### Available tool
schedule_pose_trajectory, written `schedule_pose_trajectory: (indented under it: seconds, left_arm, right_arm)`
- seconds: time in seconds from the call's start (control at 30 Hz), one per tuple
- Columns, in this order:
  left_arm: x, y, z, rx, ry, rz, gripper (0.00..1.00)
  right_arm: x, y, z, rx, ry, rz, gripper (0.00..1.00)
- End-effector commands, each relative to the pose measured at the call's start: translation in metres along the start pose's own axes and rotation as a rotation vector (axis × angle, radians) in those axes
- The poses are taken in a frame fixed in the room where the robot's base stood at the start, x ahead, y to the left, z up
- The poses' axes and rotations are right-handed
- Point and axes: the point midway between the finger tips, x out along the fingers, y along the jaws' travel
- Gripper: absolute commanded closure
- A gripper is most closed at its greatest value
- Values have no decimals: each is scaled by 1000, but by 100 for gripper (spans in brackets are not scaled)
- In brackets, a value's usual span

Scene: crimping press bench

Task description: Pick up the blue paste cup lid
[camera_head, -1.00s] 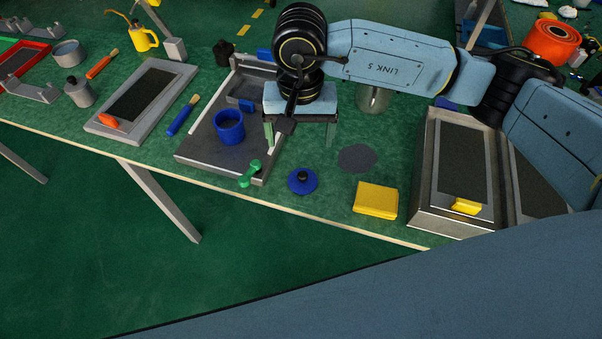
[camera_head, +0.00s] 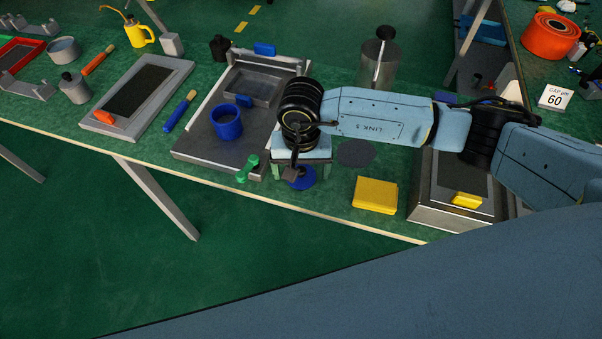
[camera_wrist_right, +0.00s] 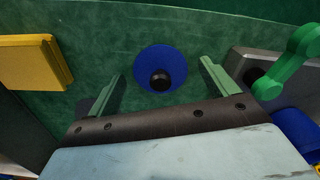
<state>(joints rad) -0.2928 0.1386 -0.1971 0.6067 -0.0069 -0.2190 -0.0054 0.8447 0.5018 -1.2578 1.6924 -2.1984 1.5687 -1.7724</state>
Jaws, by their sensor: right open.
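The blue paste cup lid (camera_head: 301,179) is a round disc with a black knob, lying on the green bench top. In the head view my right gripper (camera_head: 299,176) is over it and hides much of it. In the right wrist view the lid (camera_wrist_right: 160,68) lies between and beyond the two green fingers of my right gripper (camera_wrist_right: 161,80), which are apart and empty. The blue paste cup (camera_head: 227,124) stands on the grey metal tray (camera_head: 196,149) to the left. My left gripper is not in view.
A metal box (camera_head: 452,216) stands further right. The bench's front edge is near.

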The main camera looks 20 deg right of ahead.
Motion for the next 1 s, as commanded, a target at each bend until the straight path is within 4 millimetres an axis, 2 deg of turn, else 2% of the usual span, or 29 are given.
schedule_pose_trajectory:
  seconds: [0.2,0.57,0.83,1.0]
  left_arm:
    - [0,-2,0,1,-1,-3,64]
    - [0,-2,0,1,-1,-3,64]
    - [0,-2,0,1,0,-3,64]
    - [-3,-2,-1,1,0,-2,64]
  right_arm:
    - [0,0,0,0,0,-1,15]
    - [0,0,0,0,0,-1,62]
    - [-3,0,0,0,1,-1,63]
    - [-26,-1,-1,-1,4,-3,63]
